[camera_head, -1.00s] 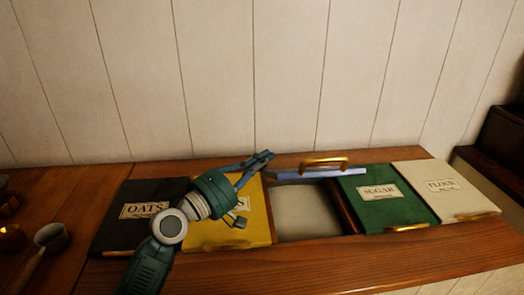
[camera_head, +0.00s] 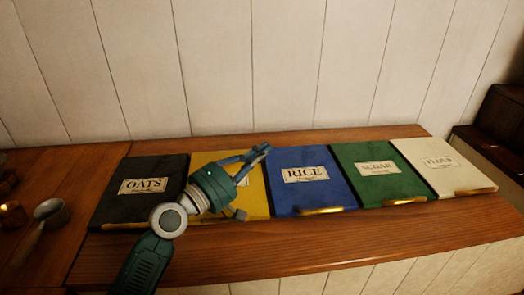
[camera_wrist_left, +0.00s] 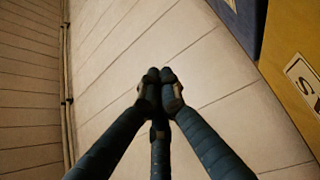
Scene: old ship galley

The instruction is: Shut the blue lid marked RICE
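The blue lid marked RICE (camera_head: 309,187) lies flat over its compartment, level with the lids beside it. Its gold handle (camera_head: 321,211) is at the front edge. A blue edge of it shows at the upper right in the left wrist view (camera_wrist_left: 243,24). My left gripper (camera_head: 264,150) is above the yellow lid, its tips close to the blue lid's back left corner. Its fingertips meet with nothing between them, also in the left wrist view (camera_wrist_left: 158,78). I cannot tell whether it touches a lid. My right gripper is not in view.
The yellow lid (camera_head: 258,195), partly hidden by my left gripper, and the black OATS lid (camera_head: 115,206) are left of RICE. The green SUGAR lid (camera_head: 385,187) and cream FLOUR lid (camera_head: 460,180) are right. The plank wall (camera_head: 240,70) rises behind.

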